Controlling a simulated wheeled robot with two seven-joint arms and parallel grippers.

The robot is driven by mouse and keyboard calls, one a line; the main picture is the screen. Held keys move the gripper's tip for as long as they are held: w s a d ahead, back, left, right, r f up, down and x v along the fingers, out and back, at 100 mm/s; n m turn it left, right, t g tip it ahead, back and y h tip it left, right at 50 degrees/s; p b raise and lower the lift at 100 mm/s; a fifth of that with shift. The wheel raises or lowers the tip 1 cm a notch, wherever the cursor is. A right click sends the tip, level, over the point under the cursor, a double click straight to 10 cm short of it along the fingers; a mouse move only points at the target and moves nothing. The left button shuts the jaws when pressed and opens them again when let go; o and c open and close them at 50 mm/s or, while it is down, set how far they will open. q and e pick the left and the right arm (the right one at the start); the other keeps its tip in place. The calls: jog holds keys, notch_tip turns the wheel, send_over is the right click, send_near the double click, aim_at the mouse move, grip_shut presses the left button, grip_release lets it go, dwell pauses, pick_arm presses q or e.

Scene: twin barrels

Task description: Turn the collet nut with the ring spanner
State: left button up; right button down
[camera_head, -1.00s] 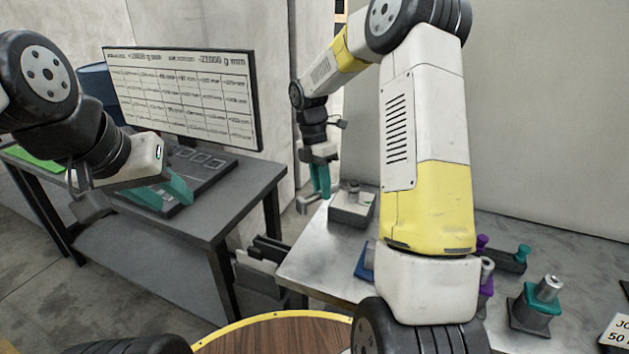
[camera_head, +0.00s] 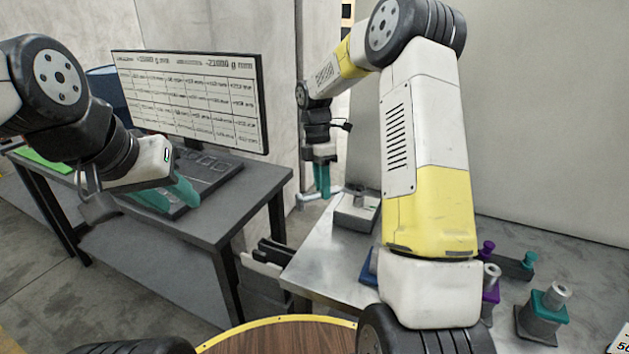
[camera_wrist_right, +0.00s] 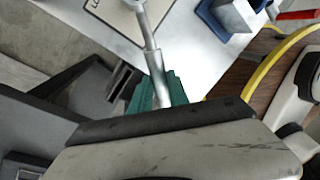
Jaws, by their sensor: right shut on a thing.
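My right gripper (camera_head: 322,182) is shut on a metal bar that I take to be the ring spanner (camera_head: 311,198), beside the far left edge of the metal bench. In the right wrist view the spanner (camera_wrist_right: 151,62) runs upward from between the teal fingers (camera_wrist_right: 160,100); its far end is cut off by the frame. A grey block (camera_head: 355,212) with small metal parts on top stands close to the right of the gripper. I cannot tell which part is the collet nut. My left gripper (camera_head: 168,195) appears open and empty, in front of the dark desk.
The metal bench (camera_head: 325,262) also holds a teal-collared holder (camera_head: 545,305), purple parts (camera_head: 490,285) and a blue item (camera_head: 369,268). My right arm hides its middle. A monitor (camera_head: 190,98) stands on the dark desk (camera_head: 235,200). A lettered plate (camera_wrist_right: 112,18) lies near the spanner.

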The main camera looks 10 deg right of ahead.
jog(key=shift+w, duration=0.1)
jog(key=shift+w+a+m+y, duration=0.1)
jog(key=shift+w+m+y, duration=0.2)
jog(key=shift+w+m, duration=0.7)
jog(key=shift+w+m, duration=1)
jog(key=shift+w, duration=0.1)
jog(key=shift+w+d+m+y, duration=0.2)
jog(key=shift+w+m+y, duration=0.2)
jog(key=shift+w+m, duration=0.6)
jog(key=shift+s, duration=0.1)
